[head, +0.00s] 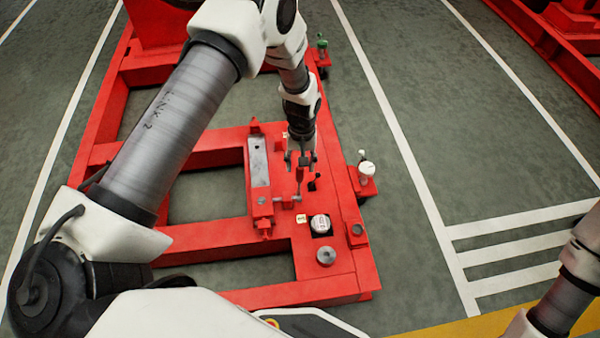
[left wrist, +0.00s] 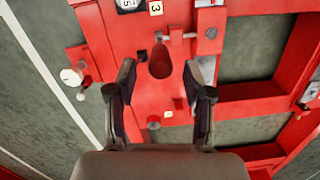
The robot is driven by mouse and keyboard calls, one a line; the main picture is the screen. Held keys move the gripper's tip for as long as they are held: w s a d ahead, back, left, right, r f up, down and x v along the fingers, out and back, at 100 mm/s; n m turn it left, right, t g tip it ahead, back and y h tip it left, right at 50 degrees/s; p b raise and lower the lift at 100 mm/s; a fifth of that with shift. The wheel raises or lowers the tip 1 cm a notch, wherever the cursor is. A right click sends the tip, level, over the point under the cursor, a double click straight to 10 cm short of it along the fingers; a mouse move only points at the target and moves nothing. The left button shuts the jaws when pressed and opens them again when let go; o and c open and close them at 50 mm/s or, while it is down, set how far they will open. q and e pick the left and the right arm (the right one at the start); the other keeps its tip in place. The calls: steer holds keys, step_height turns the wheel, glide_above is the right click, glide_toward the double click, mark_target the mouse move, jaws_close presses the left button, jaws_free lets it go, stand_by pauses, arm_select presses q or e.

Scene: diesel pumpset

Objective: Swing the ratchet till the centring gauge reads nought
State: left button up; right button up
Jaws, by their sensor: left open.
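The ratchet shows as an upright red lever (head: 298,182) on a short grey screw at the side of a red block with a pale grey top plate (head: 259,162). In the left wrist view the rounded red lever end (left wrist: 160,64) points up at the camera. My left gripper (head: 301,158) is open above the lever, its fingers (left wrist: 160,78) one on each side, apart from it. The centring gauge, a round white dial (head: 320,223), sits on the red frame in front of the lever. Its reading is too small to tell. My right gripper is outside the view.
A small tag marked 3 (left wrist: 155,8) lies beside the gauge. A white knob (head: 366,169) stands on a red bracket at the frame's right side, and a green-topped fitting (head: 321,45) at the back.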

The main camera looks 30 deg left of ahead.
arm_select(q)
step_height(320, 180, up, 7)
glide_above(300, 183)
steer(key=shift+w+d+f, duration=0.1)
steer(key=shift+f, duration=0.05)
stand_by(1.6)
steer(key=f+n+b, duration=0.1)
steer(key=f, duration=0.1)
steer(key=s+f+n+t+b, duration=0.1)
steer(key=f+n, duration=0.1)
steer(key=shift+f, duration=0.25)
steer(key=shift+f+n, duration=0.3)
steer(key=shift+f, duration=0.05)
step_height(300, 183, down, 7)
steer(key=b, duration=0.3)
steer(key=shift+w+d+r, duration=0.1)
steer(key=shift+r, duration=0.05)
jaws_close()
